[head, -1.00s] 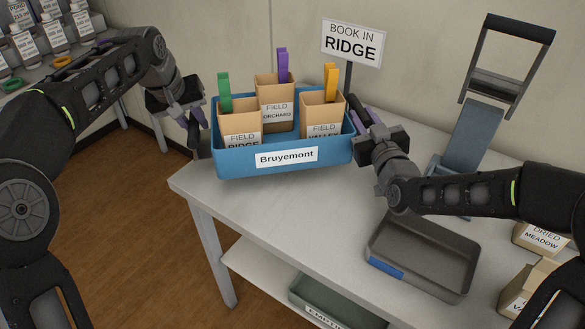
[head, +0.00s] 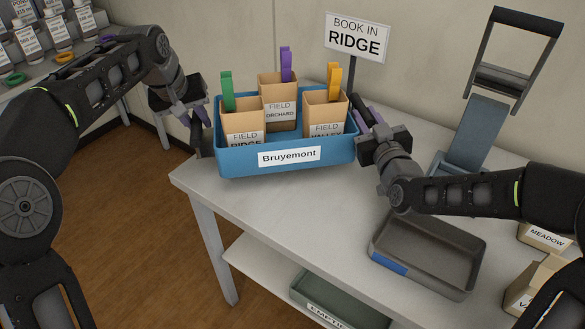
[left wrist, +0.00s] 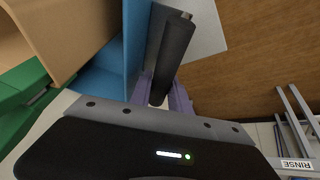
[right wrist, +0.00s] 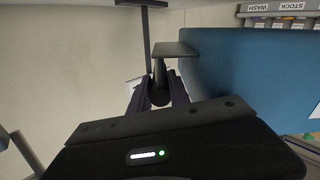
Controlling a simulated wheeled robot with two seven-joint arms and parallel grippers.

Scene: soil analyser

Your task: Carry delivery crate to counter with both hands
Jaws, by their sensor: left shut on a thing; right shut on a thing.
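The blue delivery crate (head: 235,165), labelled Bruyemont, is upright at the left end of the grey counter (head: 300,190). I cannot tell whether its base touches the top or is just above it. It holds three brown field bags with green, purple and yellow clips. My left gripper (head: 200,122) is shut on the dark handle at the crate's left end; the handle (left wrist: 172,55) shows between purple fingers in the left wrist view. My right gripper (head: 364,120) is shut on the right-end handle, whose dark post (right wrist: 160,75) shows in the right wrist view.
A BOOK IN RIDGE sign (head: 357,38) stands behind the crate. A grey tray (head: 430,255), a tall grey device with a lever frame (head: 478,130) and small boxes (head: 545,240) are to the right. A green bin (head: 340,300) sits on the shelf below.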

